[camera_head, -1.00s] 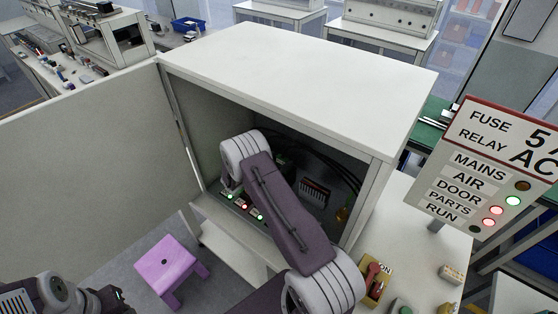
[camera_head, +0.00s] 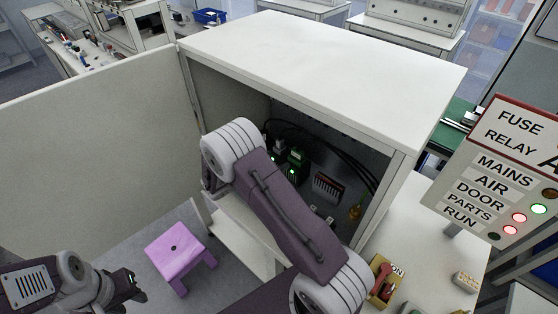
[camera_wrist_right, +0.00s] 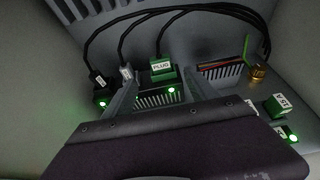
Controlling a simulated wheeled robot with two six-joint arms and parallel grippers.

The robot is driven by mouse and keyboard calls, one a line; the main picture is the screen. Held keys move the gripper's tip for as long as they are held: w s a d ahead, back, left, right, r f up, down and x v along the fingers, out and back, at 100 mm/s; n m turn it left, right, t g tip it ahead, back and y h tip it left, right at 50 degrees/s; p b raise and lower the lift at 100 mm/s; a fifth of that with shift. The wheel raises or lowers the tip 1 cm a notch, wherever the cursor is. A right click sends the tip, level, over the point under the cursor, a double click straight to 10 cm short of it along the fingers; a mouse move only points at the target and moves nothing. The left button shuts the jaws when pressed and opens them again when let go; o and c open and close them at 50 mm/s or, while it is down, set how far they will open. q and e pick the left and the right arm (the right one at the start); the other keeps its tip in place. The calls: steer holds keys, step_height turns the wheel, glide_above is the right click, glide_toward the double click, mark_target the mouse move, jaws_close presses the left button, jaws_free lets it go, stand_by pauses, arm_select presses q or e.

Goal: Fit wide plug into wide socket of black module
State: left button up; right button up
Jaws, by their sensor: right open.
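A green plug labelled PLUG (camera_wrist_right: 166,73), on a black cable, shows in the right wrist view. It stands at the black, vented module (camera_wrist_right: 155,99) inside the cabinet; I cannot tell whether it is fully seated. Two narrower cable ends, a black one (camera_wrist_right: 97,83) and a grey one (camera_wrist_right: 126,73), stand to its left. My right gripper (camera_wrist_right: 157,84) is open, its grey fingers on either side of the plug in the picture, seemingly apart from it. In the head view my right arm hides that gripper. My left gripper (camera_head: 135,285) is open and empty, low at the left.
The white cabinet (camera_head: 320,55) has its door (camera_head: 90,140) open to the left. Black cables loop across its back. A brass fitting (camera_wrist_right: 258,72) and green-lit blocks (camera_wrist_right: 278,106) are to the right. A purple stool (camera_head: 175,249) stands below; a sign (camera_head: 495,175) is right.

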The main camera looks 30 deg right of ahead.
steer(key=s+a+m+g+y, duration=0.3)
steer(key=s+m+g+y, duration=0.2)
steer(key=s+m, duration=0.5)
steer(key=s+a+r+m+t+y, duration=0.1)
steer(key=s+a+m+t+y, duration=0.1)
steer(key=s+a+m+y, duration=0.6)
steer(key=s+a+m, duration=0.2)
steer(key=a+m, duration=0.1)
steer(key=a, duration=0.1)
steer(key=shift+a+r+m, duration=0.15)
steer(key=shift+r+m, duration=0.15)
steer(key=shift+r, duration=0.05)
steer(key=shift+s, duration=0.15)
